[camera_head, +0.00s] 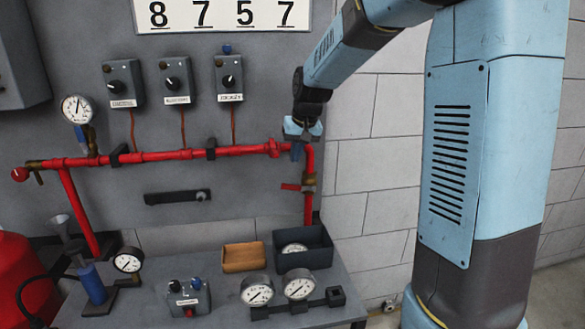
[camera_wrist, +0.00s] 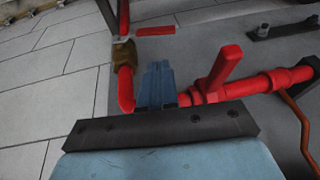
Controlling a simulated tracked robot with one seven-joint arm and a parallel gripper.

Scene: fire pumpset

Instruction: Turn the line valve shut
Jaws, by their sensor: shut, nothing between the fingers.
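A red pipe (camera_head: 165,156) runs along the grey panel and bends down at its right end. A brass valve (camera_head: 309,181) with a red lever (camera_head: 290,187) sits on the down pipe, the lever pointing sideways to the left. In the wrist view the brass valve (camera_wrist: 124,53) and its lever (camera_wrist: 155,31) show beyond my fingers. A second red handle (camera_wrist: 222,68) stands out from the horizontal pipe, close beside the fingers. I cannot tell which is the line valve. My gripper (camera_head: 296,151) is shut and empty by the bend; it also shows in the wrist view (camera_wrist: 157,84).
A gauge (camera_head: 77,109) and several knob boxes (camera_head: 176,80) are on the panel. A black bracket (camera_head: 178,197) sits below the pipe. A bench (camera_head: 226,309) holds gauges, a tan tray (camera_head: 243,257) and a dark bin (camera_head: 317,258) under the valve.

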